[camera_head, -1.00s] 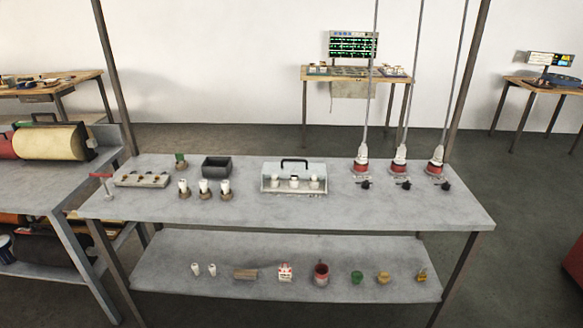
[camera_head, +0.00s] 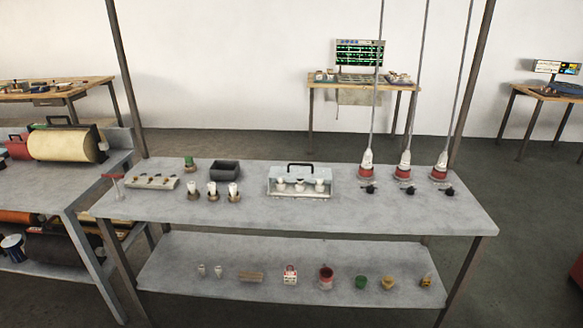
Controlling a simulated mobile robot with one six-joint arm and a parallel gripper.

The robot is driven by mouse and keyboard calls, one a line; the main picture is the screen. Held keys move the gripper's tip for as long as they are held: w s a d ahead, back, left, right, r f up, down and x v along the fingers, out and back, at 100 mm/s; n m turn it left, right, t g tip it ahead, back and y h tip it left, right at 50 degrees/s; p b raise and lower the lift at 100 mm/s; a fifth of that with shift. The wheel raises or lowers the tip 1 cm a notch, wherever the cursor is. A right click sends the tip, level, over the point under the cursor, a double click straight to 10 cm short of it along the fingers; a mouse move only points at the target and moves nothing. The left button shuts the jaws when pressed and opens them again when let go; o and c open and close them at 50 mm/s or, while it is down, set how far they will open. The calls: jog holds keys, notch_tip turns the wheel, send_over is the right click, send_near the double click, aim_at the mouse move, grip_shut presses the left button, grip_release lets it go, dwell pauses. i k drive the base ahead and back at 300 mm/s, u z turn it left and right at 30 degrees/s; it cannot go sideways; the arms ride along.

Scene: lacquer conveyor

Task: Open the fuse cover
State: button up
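The fuse cover (camera_head: 313,173) is a clear box-like cover with a black handle (camera_head: 300,166) on top. It sits in the middle of the grey table's upper surface, over a pale base with white fuses (camera_head: 300,186) inside. It appears closed. My gripper is not in view, and nothing touches the cover.
On the grey table (camera_head: 380,222) are a dark open box (camera_head: 225,171), several white-topped pieces (camera_head: 213,190), a switch strip (camera_head: 151,182) and red-and-white fittings on poles (camera_head: 405,165). Small items lie on the lower shelf (camera_head: 210,250). The table's front strip is clear.

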aim_at(286, 169)
jog(key=u, duration=0.75)
jog(key=k, duration=1.2)
jog(key=z, duration=0.55)
jog(key=i, duration=1)
jog(key=u, duration=0.1)
